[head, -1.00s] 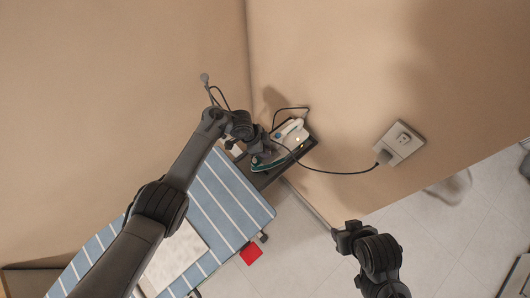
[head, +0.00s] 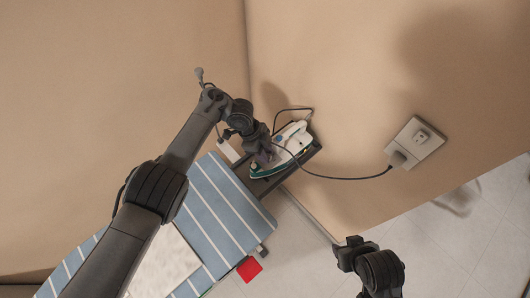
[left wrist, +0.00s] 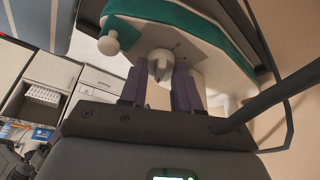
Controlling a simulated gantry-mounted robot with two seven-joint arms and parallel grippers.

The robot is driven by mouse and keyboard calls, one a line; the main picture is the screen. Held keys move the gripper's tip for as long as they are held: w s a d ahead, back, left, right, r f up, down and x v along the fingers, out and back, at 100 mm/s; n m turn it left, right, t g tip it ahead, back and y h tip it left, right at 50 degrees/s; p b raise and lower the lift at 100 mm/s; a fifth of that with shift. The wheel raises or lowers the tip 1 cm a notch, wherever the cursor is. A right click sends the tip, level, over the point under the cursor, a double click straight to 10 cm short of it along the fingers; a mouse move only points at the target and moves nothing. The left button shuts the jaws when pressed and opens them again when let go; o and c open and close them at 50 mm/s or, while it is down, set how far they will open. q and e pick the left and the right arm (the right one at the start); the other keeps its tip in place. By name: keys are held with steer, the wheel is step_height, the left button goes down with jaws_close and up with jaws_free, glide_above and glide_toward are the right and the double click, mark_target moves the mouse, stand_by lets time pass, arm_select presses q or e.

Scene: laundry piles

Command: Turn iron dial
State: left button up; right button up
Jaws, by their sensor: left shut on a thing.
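The white and green iron (head: 293,142) lies on a dark holder at the end of the ironing board, by the wall. A small yellow-green spot shows near its right end. In the left wrist view the iron (left wrist: 195,28) fills the top, with its pale round dial (left wrist: 160,62) facing my gripper. The purple fingers of my left gripper (left wrist: 160,85) stand on both sides of the dial and are shut on it. In the head view my left gripper (head: 264,160) is against the iron's near side. My right gripper (head: 345,252) is away from the iron, over the floor; its jaw opening is unclear.
The iron's cord (head: 335,178) runs to a wall outlet (head: 415,143) on the right. The blue striped ironing board (head: 225,205) lies under my left arm with a pale cloth (head: 170,265) on it. A red object (head: 249,268) is beside the board. Tiled floor is open at right.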

arm_select(q)
steer(key=o, duration=0.7)
steer(key=shift+o, duration=0.2)
steer(key=shift+a+r, duration=0.15)
steer(key=shift+r, duration=0.3)
steer(key=p+v, duration=0.7)
steer(key=v, duration=0.3)
